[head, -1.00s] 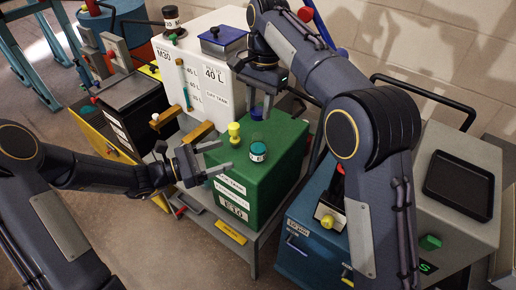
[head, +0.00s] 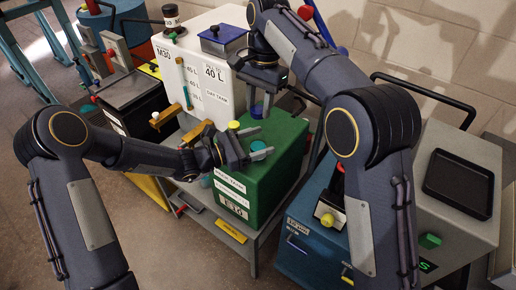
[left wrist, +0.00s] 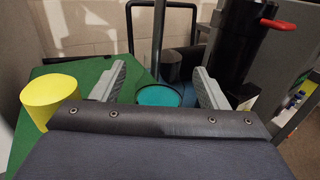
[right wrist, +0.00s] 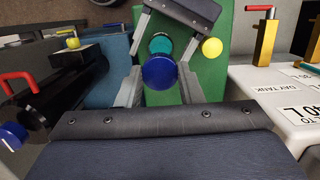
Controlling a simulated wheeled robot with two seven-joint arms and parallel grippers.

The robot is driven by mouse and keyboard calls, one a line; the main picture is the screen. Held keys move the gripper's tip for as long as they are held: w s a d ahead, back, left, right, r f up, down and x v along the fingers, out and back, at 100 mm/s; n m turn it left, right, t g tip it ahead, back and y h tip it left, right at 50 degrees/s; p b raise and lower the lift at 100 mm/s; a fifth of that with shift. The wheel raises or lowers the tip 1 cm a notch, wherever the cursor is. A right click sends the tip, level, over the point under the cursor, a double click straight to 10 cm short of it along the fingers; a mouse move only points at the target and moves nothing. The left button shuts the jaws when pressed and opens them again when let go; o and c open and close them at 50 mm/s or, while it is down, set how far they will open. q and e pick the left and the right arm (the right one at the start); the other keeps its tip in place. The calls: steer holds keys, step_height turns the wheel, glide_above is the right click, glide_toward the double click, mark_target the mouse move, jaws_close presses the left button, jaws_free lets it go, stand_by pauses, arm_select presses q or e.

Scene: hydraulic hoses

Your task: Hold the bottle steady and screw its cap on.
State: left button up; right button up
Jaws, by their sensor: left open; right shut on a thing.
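A teal-topped bottle (head: 259,146) stands on the green tank (head: 284,150). My left gripper (head: 257,142) is open, with its fingers reaching to either side of the bottle; no contact is clear. In the left wrist view the bottle's round teal top (left wrist: 158,96) lies between the fingers, its body hidden by the gripper. My right gripper (head: 256,108) points down above the bottle, shut on a dark blue cap (right wrist: 159,73). In the right wrist view the cap overlaps the teal bottle (right wrist: 160,43). A gap shows between cap and bottle in the head view.
A yellow knob (head: 234,125) rises from the green tank close beside my left gripper. The white day tank (head: 190,65) stands behind, with orange-yellow fittings (head: 186,97) on its front. A blue cabinet (head: 300,245) is at the right.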

arm_select(q)
steer(key=shift+c, duration=0.2)
steer(key=c, duration=1.4)
jaws_close()
arm_select(e)
glide_above(258, 134)
steer(key=shift+w+d+f, duration=0.1)
steer(key=shift+f, duration=2.4)
steer(key=shift+f, duration=0.9)
steer(key=shift+f, duration=0.55)
